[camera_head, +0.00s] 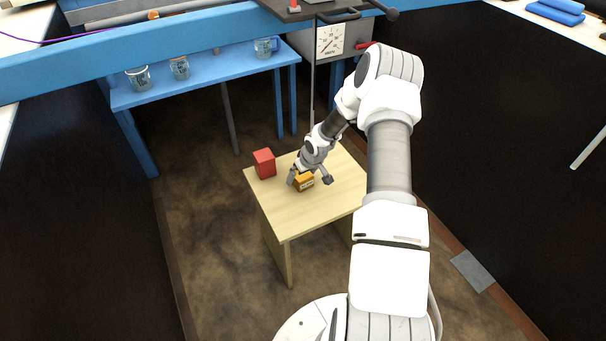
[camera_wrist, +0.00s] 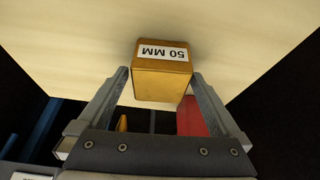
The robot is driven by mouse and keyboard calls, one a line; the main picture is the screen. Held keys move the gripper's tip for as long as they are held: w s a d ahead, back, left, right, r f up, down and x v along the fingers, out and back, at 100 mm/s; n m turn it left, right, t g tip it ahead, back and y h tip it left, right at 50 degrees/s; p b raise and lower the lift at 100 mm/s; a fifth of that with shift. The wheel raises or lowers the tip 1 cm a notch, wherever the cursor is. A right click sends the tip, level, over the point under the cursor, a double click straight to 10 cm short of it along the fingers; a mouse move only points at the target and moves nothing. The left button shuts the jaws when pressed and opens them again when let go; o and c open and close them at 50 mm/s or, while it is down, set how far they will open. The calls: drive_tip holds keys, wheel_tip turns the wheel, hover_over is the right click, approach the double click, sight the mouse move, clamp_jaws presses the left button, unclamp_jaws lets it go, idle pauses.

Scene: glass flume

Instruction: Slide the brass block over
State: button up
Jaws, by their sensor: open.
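The brass block (camera_head: 304,181) is a yellow-gold cube on the light wooden table. In the wrist view the brass block (camera_wrist: 161,78) bears a white label reading "50 MM", seen upside down. My gripper (camera_head: 309,180) is low over the table with its fingers spread at either side of the block. In the wrist view my gripper (camera_wrist: 160,80) is open, its fingertips flanking the block's near part. A small gap seems to show at the left finger; whether the right finger touches the block I cannot tell.
A red block (camera_head: 264,163) stands at the table's left back corner and shows partly behind the right finger in the wrist view (camera_wrist: 190,117). The wooden table (camera_head: 288,222) is clear at front and right. A blue shelf (camera_head: 205,73) with glass beakers stands behind left.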

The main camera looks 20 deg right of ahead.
clamp_jaws()
idle(0.5)
drive_tip(key=shift+d, duration=0.1)
